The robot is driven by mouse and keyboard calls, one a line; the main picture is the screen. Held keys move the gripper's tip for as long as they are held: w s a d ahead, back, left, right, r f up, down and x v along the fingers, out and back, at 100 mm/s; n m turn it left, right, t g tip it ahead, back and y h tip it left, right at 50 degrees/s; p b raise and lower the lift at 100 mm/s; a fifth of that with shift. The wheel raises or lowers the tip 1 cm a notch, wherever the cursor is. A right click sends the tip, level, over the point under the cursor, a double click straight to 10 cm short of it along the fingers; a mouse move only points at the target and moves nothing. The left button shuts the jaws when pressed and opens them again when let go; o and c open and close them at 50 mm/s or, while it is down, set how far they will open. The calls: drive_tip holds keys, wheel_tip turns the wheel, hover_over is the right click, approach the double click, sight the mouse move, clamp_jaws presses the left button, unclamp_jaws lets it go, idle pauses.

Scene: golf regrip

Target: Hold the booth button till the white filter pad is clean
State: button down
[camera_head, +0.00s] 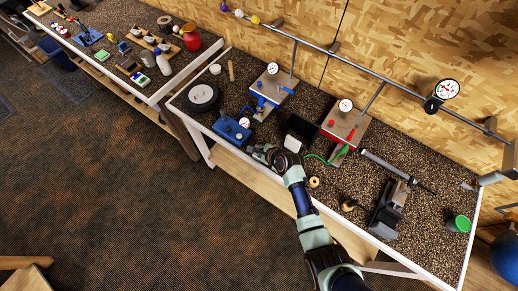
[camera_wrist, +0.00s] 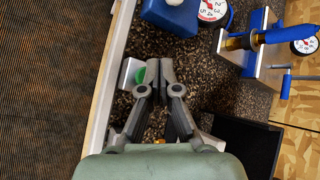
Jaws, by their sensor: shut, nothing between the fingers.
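My gripper (camera_wrist: 159,74) is shut and empty, its fingertips beside a green round button (camera_wrist: 140,76) on a small pale box (camera_wrist: 127,73) near the bench's front edge. The fingertips overlap the button's right side in the wrist view; I cannot tell whether they press it. In the head view my gripper (camera_head: 259,151) hides the button box. A black open box, which looks like the booth (camera_head: 299,130), stands just behind and right of the gripper; its dark side also shows in the wrist view (camera_wrist: 243,143).
A blue box (camera_head: 231,130) with a dial stands left of the gripper. Behind are a blue-clamp stand (camera_head: 271,85) and a red-clamp stand (camera_head: 346,122). A green hose (camera_head: 325,160) lies right of the booth, and a small tan ring (camera_head: 314,182) near the front edge.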

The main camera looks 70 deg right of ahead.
drive_tip(key=shift+r, duration=0.1)
wheel_tip(320, 180, up, 5)
drive_tip(key=p, duration=0.5)
idle(0.7)
